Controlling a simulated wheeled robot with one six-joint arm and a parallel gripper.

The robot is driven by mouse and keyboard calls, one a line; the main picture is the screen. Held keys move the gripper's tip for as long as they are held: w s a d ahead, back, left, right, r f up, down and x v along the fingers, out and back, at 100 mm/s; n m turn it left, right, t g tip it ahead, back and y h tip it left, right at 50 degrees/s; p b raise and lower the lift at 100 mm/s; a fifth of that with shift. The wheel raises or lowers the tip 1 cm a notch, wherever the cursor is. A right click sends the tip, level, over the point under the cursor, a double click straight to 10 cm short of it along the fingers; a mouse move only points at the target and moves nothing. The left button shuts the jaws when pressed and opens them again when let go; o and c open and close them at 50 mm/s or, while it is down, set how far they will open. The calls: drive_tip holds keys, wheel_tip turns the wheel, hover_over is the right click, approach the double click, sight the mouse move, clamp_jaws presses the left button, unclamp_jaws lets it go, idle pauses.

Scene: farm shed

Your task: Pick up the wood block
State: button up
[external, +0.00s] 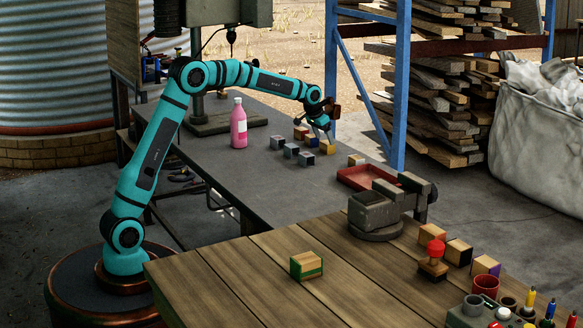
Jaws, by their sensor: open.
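My gripper (322,124) is at the end of the outstretched teal arm. It points down over a group of small blocks on the grey bench, with its jaws open. Close under it are a wood-topped block with a yellow side (327,147), a dark-sided block (311,140) and a wood-coloured block (300,132). I cannot tell whether the fingers touch any of them. Another wood-coloured block (356,160) lies to the right. A larger wood block with green bands (306,265) sits alone on the plank table. I cannot tell which block is the task's.
Grey blocks (291,151) lie left of the gripper. A pink bottle (239,125) stands on the grey bench (255,185). A red tray (365,178) and a vise (378,212) are to the right. A blue rack post (401,90) rises behind.

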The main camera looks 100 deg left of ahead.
sight(327, 142)
drive_tip(key=shift+a+x, duration=0.2)
drive_tip(key=shift+x, duration=1.1)
drive_tip(key=shift+a+x, duration=0.25)
drive_tip(key=shift+x, duration=1.05)
drive_tip(key=shift+r, duration=0.15)
drive_tip(key=c, duration=1.1)
wheel_tip(327, 142, up, 18)
